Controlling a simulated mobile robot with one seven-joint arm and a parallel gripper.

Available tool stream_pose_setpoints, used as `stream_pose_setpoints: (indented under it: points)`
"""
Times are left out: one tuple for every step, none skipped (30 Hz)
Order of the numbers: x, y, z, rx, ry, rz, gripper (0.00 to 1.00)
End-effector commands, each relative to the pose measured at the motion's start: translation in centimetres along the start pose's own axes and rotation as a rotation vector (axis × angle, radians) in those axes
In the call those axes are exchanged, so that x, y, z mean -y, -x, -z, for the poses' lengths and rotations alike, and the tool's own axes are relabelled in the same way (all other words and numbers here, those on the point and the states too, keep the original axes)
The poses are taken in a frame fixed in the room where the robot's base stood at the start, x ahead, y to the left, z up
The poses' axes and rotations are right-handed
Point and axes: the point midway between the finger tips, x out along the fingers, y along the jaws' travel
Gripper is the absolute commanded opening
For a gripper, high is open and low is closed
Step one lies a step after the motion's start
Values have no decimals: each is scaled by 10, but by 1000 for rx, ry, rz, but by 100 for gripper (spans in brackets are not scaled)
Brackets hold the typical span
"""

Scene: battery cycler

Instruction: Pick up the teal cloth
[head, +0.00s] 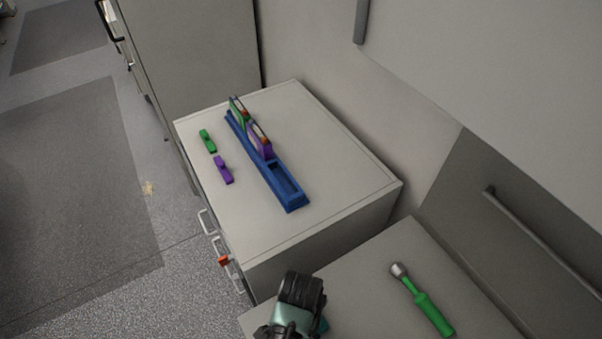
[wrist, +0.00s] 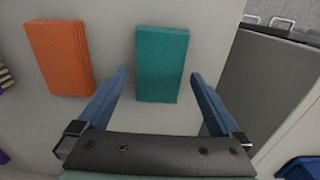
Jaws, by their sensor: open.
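The teal cloth (wrist: 162,62) lies flat as a folded rectangle on the light grey surface in the wrist view. My gripper (wrist: 160,76) is open and empty, with one blue finger on each side of the cloth's lower part and a gap to each edge. I cannot tell how high the fingers are above the surface. In the head view my gripper (head: 298,298) is at the bottom centre and hides most of what is under it; only a small teal patch shows beside it.
A folded orange cloth (wrist: 58,58) lies left of the teal one. A green-handled tool (head: 428,305) lies right of my gripper. On the cabinet top behind stand a blue rack (head: 284,190) with blocks, a green piece (head: 207,141) and a purple piece (head: 223,170).

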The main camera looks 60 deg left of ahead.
Motion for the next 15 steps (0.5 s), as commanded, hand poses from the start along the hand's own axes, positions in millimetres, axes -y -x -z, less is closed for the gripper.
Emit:
stream_pose_setpoints:
  points:
    - [0,-6,0,2,0,-2,100]
    - [0,-9,0,2,-1,-1,100]
    - [0,-13,0,1,-1,-1,100]
    - [0,-16,0,0,-1,0,100]
    - [0,-18,0,0,-1,0,100]
    - [0,-20,0,0,-1,0,100]
    - [0,-20,0,0,-1,0,100]
    - [0,-21,0,-1,-1,1,100]
    - [0,-21,0,-1,-1,1,100]
    - [0,-21,0,-2,-1,1,100]
    - [0,-21,0,-2,-1,2,100]
    - [0,-21,0,-1,-1,1,100]
    - [0,-21,0,-1,-1,1,100]
    - [0,-21,0,-1,-1,1,100]
    - [0,-21,0,-1,-1,1,93]
